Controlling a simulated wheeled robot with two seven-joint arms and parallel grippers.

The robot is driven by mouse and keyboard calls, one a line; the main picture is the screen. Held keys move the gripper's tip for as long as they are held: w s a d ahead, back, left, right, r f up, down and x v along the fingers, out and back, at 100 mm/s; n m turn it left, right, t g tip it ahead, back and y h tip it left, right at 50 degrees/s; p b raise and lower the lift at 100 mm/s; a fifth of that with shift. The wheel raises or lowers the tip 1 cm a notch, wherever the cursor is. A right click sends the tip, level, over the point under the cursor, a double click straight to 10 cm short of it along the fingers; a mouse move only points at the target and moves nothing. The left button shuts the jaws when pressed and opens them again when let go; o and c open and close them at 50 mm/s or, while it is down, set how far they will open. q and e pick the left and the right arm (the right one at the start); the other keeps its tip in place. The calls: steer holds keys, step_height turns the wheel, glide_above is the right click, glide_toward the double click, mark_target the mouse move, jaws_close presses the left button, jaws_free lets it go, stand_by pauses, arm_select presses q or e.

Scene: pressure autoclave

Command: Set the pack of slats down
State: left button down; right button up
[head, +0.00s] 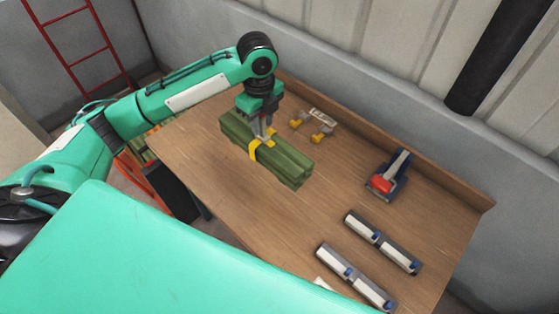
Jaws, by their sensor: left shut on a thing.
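The pack of slats (285,163) is a long green bundle with a yellow strap (256,150) around its middle. It shows over the far left part of the wooden table (355,215). My left gripper (265,138) comes down from above and is shut on the pack near the yellow strap. The pack looks level, but I cannot tell whether its underside touches the table. My right gripper is not in view.
A small device with yellow feet (318,119) stands just behind the pack. A blue and red tool (390,176) lies to the right. Two grey bars (383,242) (355,277) lie at the front right. The table's middle is clear. A raised edge runs along the back.

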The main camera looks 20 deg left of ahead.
mark_target(264, 150)
arm_select(q)
step_height(264, 150, down, 12)
steer(key=p, duration=0.3)
step_height(264, 150, down, 5)
steer(key=shift+r+p, duration=0.1)
steer(key=shift+p, duration=0.45)
steer(key=c, duration=1.1)
jaws_free()
steer(key=shift+f, duration=0.2)
steer(key=shift+o, duration=0.2)
steer(key=shift+s, duration=0.1)
